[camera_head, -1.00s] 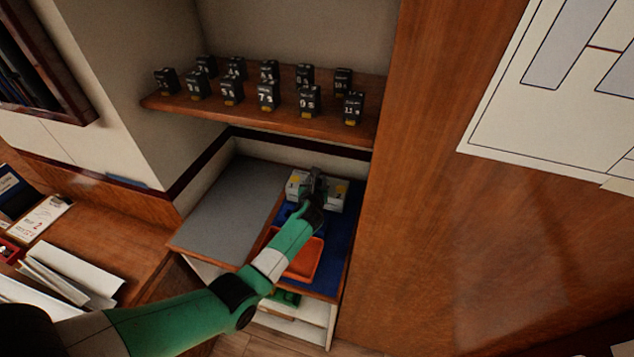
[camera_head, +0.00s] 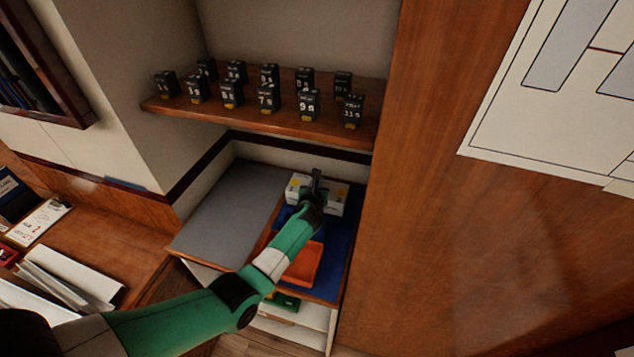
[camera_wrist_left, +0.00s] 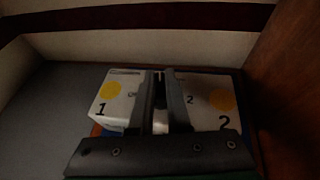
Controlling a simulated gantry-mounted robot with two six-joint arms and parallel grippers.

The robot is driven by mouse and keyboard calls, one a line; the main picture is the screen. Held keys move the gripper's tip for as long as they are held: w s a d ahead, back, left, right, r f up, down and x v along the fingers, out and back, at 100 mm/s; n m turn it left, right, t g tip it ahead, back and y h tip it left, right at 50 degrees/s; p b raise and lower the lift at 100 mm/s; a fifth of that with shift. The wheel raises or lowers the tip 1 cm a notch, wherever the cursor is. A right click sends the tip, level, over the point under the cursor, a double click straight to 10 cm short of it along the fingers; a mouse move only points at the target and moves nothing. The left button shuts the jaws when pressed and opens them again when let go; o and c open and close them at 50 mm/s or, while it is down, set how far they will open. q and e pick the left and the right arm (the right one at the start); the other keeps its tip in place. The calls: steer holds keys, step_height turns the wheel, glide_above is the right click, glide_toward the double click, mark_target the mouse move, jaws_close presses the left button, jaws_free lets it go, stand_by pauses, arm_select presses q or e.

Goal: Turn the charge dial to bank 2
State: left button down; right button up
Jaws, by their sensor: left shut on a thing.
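The white charger (camera_head: 336,190) stands on a blue mat at the back of the lower counter. In the left wrist view its face (camera_wrist_left: 112,108) shows a yellow dot with a 1 on the left and a yellow dot with a 2 on the right. My left gripper (camera_head: 317,176) reaches in front of the middle of the charger. In the left wrist view its fingers (camera_wrist_left: 162,82) are shut at the charger's middle, on what seems to be the charge dial. The dial is mostly hidden by the fingers, so its pointing cannot be read. My right gripper is not in view.
An orange tray (camera_head: 305,265) lies on the blue mat (camera_head: 338,240) below my left wrist. A grey mat (camera_head: 225,212) at left is clear. A shelf (camera_head: 245,118) above holds several black numbered batteries (camera_head: 268,97). A wooden panel (camera_head: 430,230) bounds the right side.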

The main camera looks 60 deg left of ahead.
arm_select(q)
steer(key=shift+s+a+r+m+t+h+p, duration=0.15)
steer(key=shift+m+t+h+p, duration=0.45)
steer(key=shift+p, duration=1.15)
steer(key=shift+w+a+r+m+t+h+p, duration=0.15)
steer(key=shift+m+t+h+p, duration=0.45)
steer(key=shift+p, duration=1.2)
steer(key=shift+s+a+r+m+t+h+p, duration=0.15)
steer(key=shift+m+t+h+p, duration=0.4)
steer(key=shift+p, duration=1.2)
steer(key=shift+d+f+m+t+h, duration=0.2)
steer(key=shift+m+t+h, duration=0.15)
steer(key=shift+m, duration=0.4)
steer(key=shift+a+f+m+t+h+b, duration=0.1)
steer(key=shift+f+m+t+h+b, duration=0.1)
steer(key=shift+m+t+h+b, duration=0.25)
steer(key=m+h+b, duration=0.2)
steer(key=b, duration=0.1)
steer(key=m+h+b, duration=0.2)
steer(key=b, duration=0.2)
steer(key=m+t+h+b, duration=0.1)
steer(key=m+h+b, duration=0.1)
steer(key=h+b, duration=0.1)
steer(key=shift+f+b, duration=0.3)
steer(key=shift+f, duration=0.05)
steer(key=shift+r+m+h+b, duration=0.25)
steer(key=shift+m+b, duration=0.1)
steer(key=shift+b, duration=0.45)
steer(key=shift+r, duration=0.1)
